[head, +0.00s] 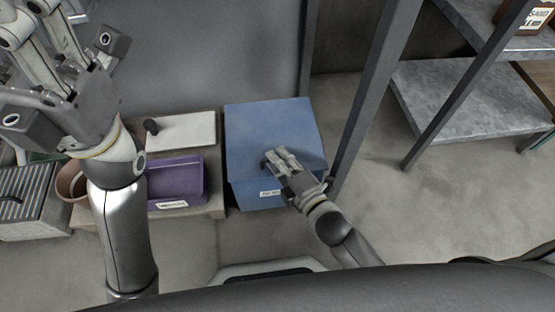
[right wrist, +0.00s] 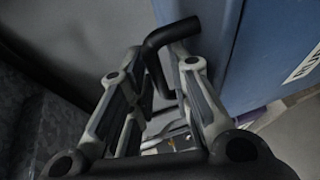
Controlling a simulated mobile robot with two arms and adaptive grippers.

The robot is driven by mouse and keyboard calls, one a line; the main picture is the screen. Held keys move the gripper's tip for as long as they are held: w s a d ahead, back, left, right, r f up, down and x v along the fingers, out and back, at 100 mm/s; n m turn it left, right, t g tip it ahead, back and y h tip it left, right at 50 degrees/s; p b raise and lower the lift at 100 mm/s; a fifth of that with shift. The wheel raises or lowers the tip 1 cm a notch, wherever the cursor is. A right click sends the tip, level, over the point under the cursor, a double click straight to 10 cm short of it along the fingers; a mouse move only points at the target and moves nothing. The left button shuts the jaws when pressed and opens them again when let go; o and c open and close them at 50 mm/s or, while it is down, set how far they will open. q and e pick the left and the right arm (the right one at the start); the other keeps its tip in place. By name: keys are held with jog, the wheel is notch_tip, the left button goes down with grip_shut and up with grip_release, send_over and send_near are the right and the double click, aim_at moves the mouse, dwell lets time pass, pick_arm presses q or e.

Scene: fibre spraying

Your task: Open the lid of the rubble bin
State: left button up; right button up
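The rubble bin (head: 245,135) is a blue box on the floor in the middle of the head view. Its lid looks shut, and a white label is on its front. My right gripper (head: 275,158) is over the bin's front right part. In the right wrist view a black bent handle (right wrist: 172,33) lies between my right gripper's fingers (right wrist: 158,62), beside the blue bin wall (right wrist: 270,45). I cannot tell whether both fingers press on it. My left gripper (head: 30,20) is raised at the upper left, open and empty, away from the bin.
Left of the bin, a low table (head: 205,212) bears a purple tray (head: 175,182) and a white board (head: 185,130). A brown pot (head: 70,182) and a grey slatted crate (head: 25,200) stand further left. Metal shelving (head: 470,95) rises at the right.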

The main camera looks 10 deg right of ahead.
jog(key=shift+w+a, duration=0.25)
jog(key=shift+w, duration=0.2)
grip_shut()
